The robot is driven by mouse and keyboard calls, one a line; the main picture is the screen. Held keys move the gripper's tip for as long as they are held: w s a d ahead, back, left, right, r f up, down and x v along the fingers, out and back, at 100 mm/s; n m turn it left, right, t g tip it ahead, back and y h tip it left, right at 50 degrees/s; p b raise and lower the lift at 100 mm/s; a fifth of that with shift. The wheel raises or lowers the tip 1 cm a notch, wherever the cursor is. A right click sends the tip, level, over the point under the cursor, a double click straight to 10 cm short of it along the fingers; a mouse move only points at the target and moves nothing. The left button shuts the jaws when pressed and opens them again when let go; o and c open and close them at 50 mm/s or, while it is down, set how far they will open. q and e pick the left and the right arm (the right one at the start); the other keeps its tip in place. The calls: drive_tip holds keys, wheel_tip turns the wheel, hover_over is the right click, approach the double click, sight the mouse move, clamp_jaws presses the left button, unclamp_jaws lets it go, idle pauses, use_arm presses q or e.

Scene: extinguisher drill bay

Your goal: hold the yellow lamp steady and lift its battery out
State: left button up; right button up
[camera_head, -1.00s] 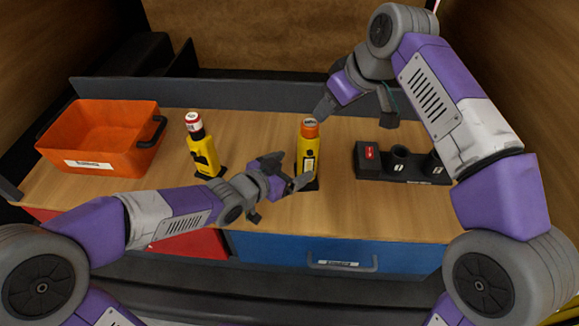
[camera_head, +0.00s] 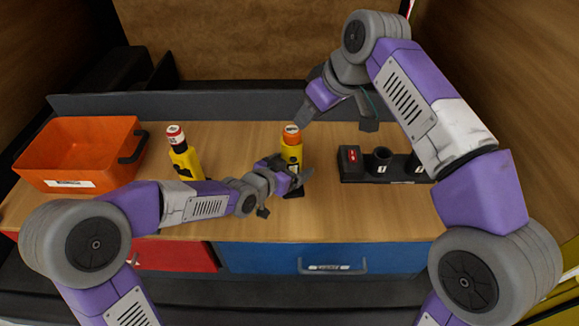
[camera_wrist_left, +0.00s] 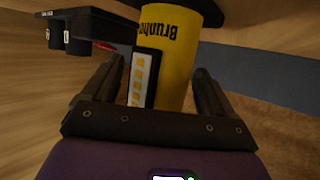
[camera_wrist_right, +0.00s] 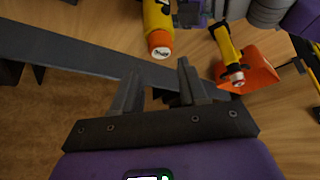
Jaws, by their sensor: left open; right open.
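A yellow lamp (camera_head: 291,153) stands upright in a black foot near the middle of the bench. An orange battery top with a pale label (camera_head: 291,135) shows at its upper end. My left gripper (camera_head: 287,181) is open low at this lamp. In the left wrist view the yellow body (camera_wrist_left: 178,65) lies between the open fingers (camera_wrist_left: 163,75); I cannot tell whether they touch it. My right gripper (camera_head: 338,112) is open above and to the right of the lamp. In the right wrist view the orange top (camera_wrist_right: 159,41) is just beyond its empty fingertips (camera_wrist_right: 158,72).
A second yellow lamp (camera_head: 186,160) with a red and white top stands to the left. An orange bin (camera_head: 50,165) is at the far left. A black block with numbered sockets (camera_head: 385,165) is at the right. A blue drawer (camera_head: 260,257) and red drawer (camera_head: 180,257) are below.

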use_arm(q)
drive_tip(key=shift+c, duration=0.5)
drive_tip(key=c, duration=1.4)
